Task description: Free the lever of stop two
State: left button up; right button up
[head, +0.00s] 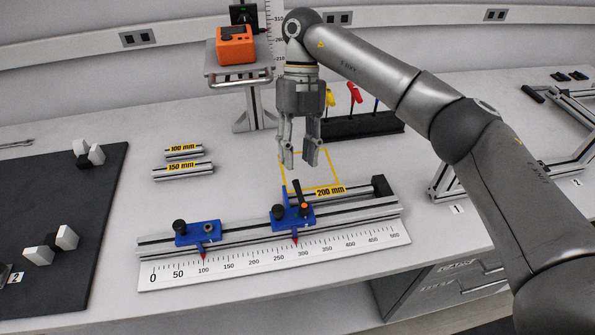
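A rail (345,213) with a ruler (225,268) along its front carries two blue stops. The left stop (196,233) has its red pointer near 100 and a black knob on top. The right stop (293,221) has its red pointer a little short of 300. A black and orange lever (301,196) stands up from the right stop. No number shows on either stop. My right gripper (301,160) points down above and behind the right stop, apart from the lever. Its fingers are spread and nothing is between them. My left gripper is out of view.
A 200 mm bar (353,188) lies behind the rail, by a yellow outline (335,168). The 100 mm (183,154) and 150 mm (183,172) bars lie left. A tool rack (365,125) and an orange device (235,47) stand behind. A dark mat (85,195) lies left.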

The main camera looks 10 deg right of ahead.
jog(key=v, duration=0.6)
jog(key=shift+r, duration=0.1)
dwell(0.3)
